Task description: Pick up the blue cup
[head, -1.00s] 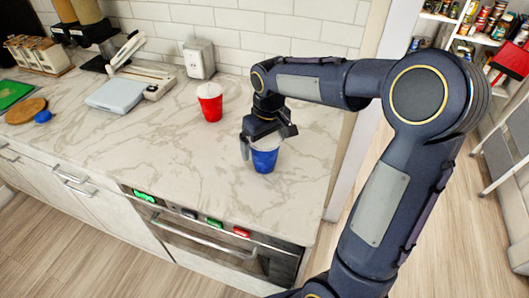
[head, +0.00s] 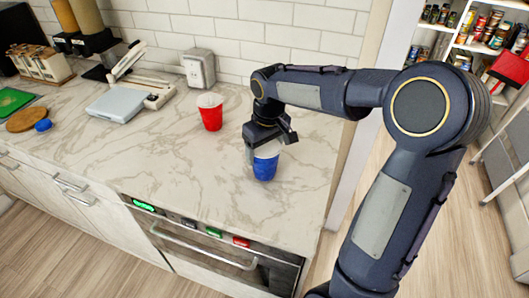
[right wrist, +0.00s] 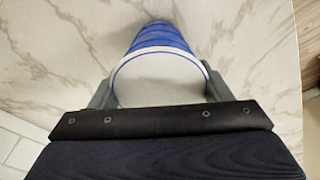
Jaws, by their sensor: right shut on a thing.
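The blue cup (head: 265,167) has a white rim and stands upright near the right end of the marble counter in the head view. My right gripper (head: 268,148) is over its top and shut on it. In the right wrist view the blue cup (right wrist: 160,38) shows with its pale top between the two fingers of the right gripper (right wrist: 160,85). I cannot tell whether the cup's base touches the counter. My left gripper is not in view.
A red cup (head: 211,112) stands behind and left of the blue cup. A white dispenser (head: 199,68) is at the wall, and a grey scale (head: 115,103) lies farther left. The counter (head: 150,165) front is clear. Shelves (head: 463,35) are at the right.

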